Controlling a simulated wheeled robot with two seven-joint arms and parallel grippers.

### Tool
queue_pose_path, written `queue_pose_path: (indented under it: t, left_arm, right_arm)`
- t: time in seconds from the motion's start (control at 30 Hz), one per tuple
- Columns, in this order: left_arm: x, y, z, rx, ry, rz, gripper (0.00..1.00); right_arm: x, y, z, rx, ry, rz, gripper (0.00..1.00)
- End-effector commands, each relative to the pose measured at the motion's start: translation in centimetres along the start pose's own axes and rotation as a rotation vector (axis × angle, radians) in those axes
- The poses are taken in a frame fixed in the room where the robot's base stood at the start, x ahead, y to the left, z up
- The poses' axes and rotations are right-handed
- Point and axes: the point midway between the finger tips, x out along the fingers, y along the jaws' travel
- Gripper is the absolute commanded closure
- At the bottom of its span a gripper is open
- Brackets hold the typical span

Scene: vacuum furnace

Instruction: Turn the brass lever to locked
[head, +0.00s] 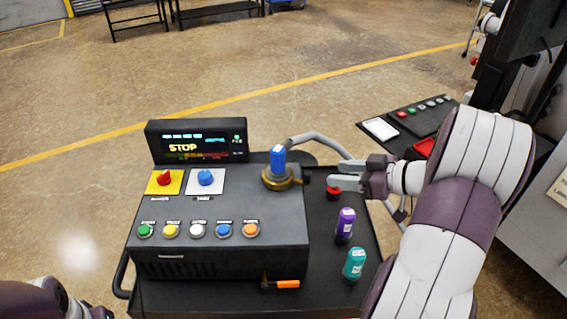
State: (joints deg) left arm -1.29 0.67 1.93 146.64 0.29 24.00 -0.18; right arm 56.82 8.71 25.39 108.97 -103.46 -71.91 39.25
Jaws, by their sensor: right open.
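A brass round base with an upright blue handle (278,160) stands at the right rear of the dark control box (225,268); this looks like the brass lever. A small lever with an orange grip (287,284) sticks out sideways at the box's lower front. My right gripper (331,184) is open and empty, to the right of the blue handle and apart from it, pointing left. A red-topped item (334,193) shows just under its fingers. My left arm shows only at the bottom left corner; its fingertips are not visible.
The box carries a red knob (165,179), a blue knob (205,177), several coloured buttons and a display (197,143) reading STOP. A purple-topped item (345,222) and a teal-topped item (354,264) stand below my right gripper. A grey hose (322,143) curves behind.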

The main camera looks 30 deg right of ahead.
Motion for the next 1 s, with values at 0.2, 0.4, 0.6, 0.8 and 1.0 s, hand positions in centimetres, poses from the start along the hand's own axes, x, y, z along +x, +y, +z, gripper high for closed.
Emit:
queue_pose_path:
  t: [0.2,0.4,0.6,0.8,1.0]
  left_arm:
    - [-1.4,0.0,-0.1,0.001,0.000,0.000,0.48]
    - [-2.4,0.0,-0.2,0.000,0.000,0.000,0.48]
    - [-2.7,0.0,-0.3,0.000,0.000,0.000,0.48]
    - [-2.7,0.0,-0.3,0.000,0.000,0.000,0.48]
    - [-2.7,0.0,-0.3,0.000,0.000,0.000,0.48]
  right_arm:
    - [4.8,-0.2,-0.3,0.002,-0.002,-0.006,0.54]
    - [9.5,-0.1,-0.2,0.000,-0.002,-0.004,0.54]
    - [11.8,-0.1,0.0,0.000,-0.002,0.000,0.54]
    - [12.1,0.0,0.1,0.000,-0.002,0.003,0.54]
    - [12.1,0.0,0.1,0.000,-0.002,0.002,0.96]
